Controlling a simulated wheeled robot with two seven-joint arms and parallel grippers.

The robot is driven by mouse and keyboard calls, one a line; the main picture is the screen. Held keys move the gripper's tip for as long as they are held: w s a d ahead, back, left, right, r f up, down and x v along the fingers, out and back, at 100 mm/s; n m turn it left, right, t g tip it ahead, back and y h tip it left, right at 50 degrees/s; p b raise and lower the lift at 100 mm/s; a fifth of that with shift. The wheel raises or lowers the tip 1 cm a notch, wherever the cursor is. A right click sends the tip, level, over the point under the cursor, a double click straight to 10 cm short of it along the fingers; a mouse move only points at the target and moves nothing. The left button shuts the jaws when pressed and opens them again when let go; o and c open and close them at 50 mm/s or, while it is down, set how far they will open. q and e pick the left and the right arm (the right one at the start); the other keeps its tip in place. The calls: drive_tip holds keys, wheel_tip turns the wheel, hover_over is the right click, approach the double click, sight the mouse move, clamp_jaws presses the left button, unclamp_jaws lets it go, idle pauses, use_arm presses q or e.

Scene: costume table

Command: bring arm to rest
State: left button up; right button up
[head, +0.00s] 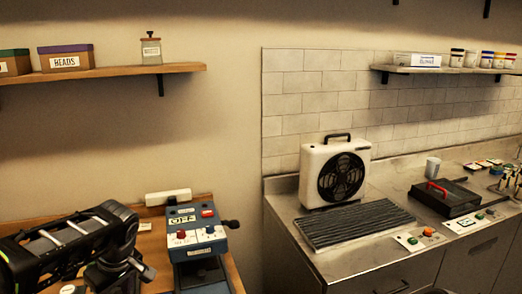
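A black arm of mine comes in from the left in the head view and covers part of the wooden table (232,270) at the lower left. Only its links show; the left gripper is not in view. My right gripper is not in view either.
A steel counter (345,262) on the right holds a white fan box (334,172), a dark ridged mat (355,227), a black tray with a red handle (444,196) and button panels (420,239). A gap separates table and counter. A wooden shelf (120,72) hangs above left.

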use_arm(q)
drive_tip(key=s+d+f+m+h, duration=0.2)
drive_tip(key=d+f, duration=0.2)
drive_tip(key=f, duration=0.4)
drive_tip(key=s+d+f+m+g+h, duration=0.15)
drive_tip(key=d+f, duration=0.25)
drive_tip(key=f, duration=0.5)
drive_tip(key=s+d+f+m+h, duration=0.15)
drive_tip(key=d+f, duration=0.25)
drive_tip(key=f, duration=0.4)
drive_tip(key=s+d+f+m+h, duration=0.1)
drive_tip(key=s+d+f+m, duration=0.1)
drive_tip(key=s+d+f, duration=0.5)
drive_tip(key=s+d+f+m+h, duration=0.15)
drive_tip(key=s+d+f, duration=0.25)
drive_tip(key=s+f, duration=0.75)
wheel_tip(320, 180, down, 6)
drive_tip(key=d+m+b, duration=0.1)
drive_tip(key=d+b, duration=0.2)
drive_tip(key=b, duration=0.7)
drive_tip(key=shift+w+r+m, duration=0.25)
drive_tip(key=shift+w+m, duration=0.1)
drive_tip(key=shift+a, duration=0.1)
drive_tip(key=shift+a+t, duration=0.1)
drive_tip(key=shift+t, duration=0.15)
